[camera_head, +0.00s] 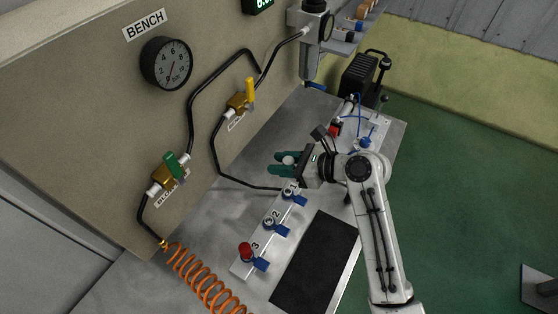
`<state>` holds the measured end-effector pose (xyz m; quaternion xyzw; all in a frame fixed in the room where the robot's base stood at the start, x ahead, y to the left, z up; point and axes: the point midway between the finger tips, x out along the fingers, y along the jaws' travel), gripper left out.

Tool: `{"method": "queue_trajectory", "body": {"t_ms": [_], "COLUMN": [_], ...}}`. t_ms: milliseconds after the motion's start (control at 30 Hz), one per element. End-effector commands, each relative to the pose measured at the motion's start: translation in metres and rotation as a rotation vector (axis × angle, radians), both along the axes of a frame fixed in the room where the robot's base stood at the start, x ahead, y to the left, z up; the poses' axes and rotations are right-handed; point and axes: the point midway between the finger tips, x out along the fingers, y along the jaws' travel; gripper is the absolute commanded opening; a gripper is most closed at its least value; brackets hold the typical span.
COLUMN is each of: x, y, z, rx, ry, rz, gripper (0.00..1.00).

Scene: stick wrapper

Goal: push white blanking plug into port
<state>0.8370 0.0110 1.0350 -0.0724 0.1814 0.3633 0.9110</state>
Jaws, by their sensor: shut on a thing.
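My gripper (276,163) has green fingers and is shut on the white blanking plug (288,159), a small pale round piece between them. The fingers partly cover the plug. They are above the bench, beyond the far end of a white manifold strip (258,232). The strip carries ports numbered 1, 2 and 3 with blue fittings. Port 1 (291,192) is nearest my gripper, port 2 (270,224) is in the middle, and port 3 (251,258) is at the near end with a red cap (245,249). I cannot tell how high the plug is above the strip.
A black mat (315,262) lies right of the strip. A coiled orange hose (195,280) lies at the front left. The back panel bears a gauge (166,63), a green-handled valve (171,172), a yellow-handled valve (242,99) and black hoses. A small fixture (367,143) stands behind my arm.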

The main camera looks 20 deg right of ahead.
Motion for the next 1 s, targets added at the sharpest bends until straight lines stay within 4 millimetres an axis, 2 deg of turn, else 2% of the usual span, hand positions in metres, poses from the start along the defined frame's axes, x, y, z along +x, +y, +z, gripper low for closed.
{"method": "queue_trajectory", "body": {"t_ms": [267,800,1000], "x": [-0.001,-0.001,-0.001], "y": [-0.001,-0.001,-0.001], "z": [-0.003,-0.047,-0.056], "rx": [0.001,0.002,0.001], "ry": [-0.001,0.0,-0.001], "rz": [0.0,0.001,0.0], "gripper": [0.01,0.01,0.01]}}
